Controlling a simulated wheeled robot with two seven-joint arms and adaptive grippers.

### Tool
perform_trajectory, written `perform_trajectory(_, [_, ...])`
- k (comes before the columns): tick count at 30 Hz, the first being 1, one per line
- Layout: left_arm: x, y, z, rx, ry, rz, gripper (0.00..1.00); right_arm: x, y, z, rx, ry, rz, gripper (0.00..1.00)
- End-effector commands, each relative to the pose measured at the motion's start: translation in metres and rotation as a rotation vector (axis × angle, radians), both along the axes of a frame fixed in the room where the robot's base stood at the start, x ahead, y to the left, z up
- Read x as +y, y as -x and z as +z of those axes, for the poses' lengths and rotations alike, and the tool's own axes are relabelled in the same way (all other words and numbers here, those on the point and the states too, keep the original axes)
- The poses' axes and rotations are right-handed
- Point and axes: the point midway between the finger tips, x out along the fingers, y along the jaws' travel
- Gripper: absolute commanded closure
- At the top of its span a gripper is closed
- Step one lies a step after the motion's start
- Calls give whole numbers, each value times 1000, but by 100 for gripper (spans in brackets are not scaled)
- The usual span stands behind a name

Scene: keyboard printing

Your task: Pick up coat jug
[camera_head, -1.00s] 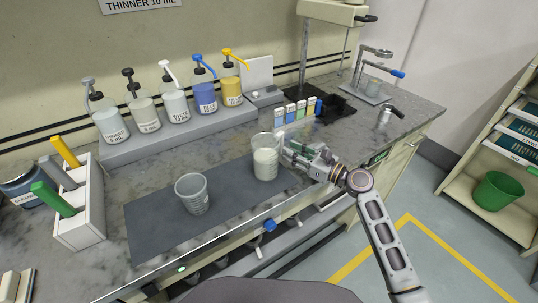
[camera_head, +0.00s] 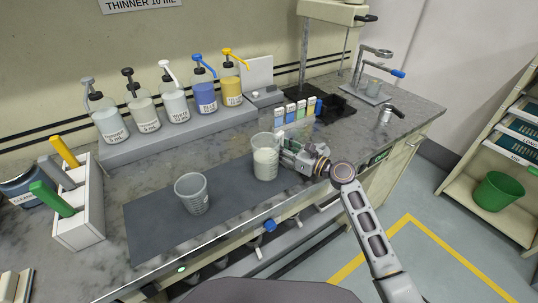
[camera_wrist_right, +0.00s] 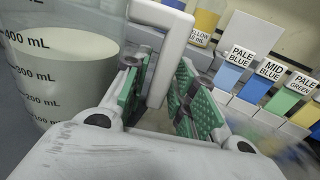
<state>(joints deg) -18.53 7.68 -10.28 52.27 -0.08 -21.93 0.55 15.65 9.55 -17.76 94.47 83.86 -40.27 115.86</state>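The coat jug (camera_head: 265,163), a clear jug with white liquid, stands upright on the right part of the dark mat. It also fills the left of the right wrist view (camera_wrist_right: 55,80), with mL marks on its side. My right gripper (camera_head: 286,152) is at the jug's right side. In the right wrist view its two green-padded fingers (camera_wrist_right: 160,95) are apart, with the jug's pale handle (camera_wrist_right: 155,55) between them. I see a gap between the handle and the right finger; contact with the left finger is unclear. My left gripper is not in view.
An empty clear cup (camera_head: 192,194) stands on the mat (camera_head: 150,228) to the left. Small labelled colour blocks (camera_head: 297,110) stand just behind the gripper. Pump bottles (camera_head: 172,100) line a raised shelf. A rack with coloured handles (camera_head: 85,225) is at the left.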

Motion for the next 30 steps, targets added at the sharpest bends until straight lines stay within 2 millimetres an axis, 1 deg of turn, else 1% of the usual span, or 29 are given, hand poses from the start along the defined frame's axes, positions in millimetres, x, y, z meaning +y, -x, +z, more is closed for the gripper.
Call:
perform_trajectory(9, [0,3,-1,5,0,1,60,0,0,0,0,0,0,73])
perform_trajectory(10, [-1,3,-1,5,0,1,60,0,0,0,0,0,0,74])
perform_trajectory(16, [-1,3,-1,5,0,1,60,0,0,0,0,0,0,100])
perform_trajectory(30, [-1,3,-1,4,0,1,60,0,0,2,-1,-2,0,100])
